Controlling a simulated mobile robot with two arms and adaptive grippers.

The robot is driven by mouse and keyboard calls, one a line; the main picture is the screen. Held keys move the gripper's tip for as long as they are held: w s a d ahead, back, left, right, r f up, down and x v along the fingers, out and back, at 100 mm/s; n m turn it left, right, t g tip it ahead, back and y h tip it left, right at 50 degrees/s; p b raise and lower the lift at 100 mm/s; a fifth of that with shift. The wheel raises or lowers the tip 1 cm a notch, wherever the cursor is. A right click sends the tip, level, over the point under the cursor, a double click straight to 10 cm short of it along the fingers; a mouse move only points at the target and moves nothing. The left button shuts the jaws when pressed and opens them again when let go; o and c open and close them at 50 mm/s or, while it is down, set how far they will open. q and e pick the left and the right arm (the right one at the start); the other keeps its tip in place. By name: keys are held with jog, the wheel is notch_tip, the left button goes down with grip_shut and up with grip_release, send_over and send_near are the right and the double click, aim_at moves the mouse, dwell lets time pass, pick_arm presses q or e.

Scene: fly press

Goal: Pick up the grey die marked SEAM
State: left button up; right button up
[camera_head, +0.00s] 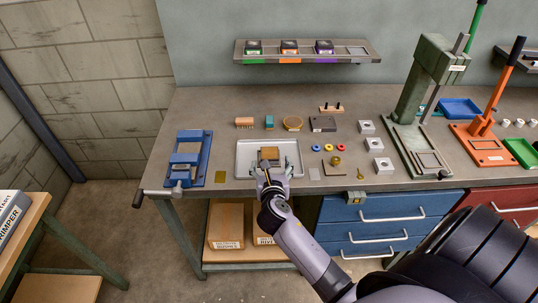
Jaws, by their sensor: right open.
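No SEAM marking is legible in this view. Several grey blocks could be the die: a dark grey flat block (322,124) at the back of the bench, and light grey blocks with a round mark on top, at the back (366,128), middle (374,145) and front (383,166), left of the green press. My right gripper (272,166) is open over the front part of a pale metal tray (244,168). A brown-topped block (270,153) sits in the tray just beyond the fingers; contact cannot be told. My left gripper is out of view.
A blue vise (188,158) stands left of the tray. The green press (419,100) and an orange press (490,130) stand to the right. A wall shelf (307,59) holds three dark blocks with green, orange and purple labels; its right slot is empty.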

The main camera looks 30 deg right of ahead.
aim_at(269, 151)
jog(key=shift+f+p+x, duration=0.15)
jog(key=shift+p+x, duration=0.05)
jog(key=shift+x, duration=1.5)
jog(key=shift+f+p+x, duration=0.15)
jog(key=shift+x, duration=1.6)
jog(key=shift+s+a, duration=0.1)
jog(key=shift+c, duration=0.3)
jog(key=shift+c, duration=0.7)
grip_shut()
jog(key=shift+r, duration=0.2)
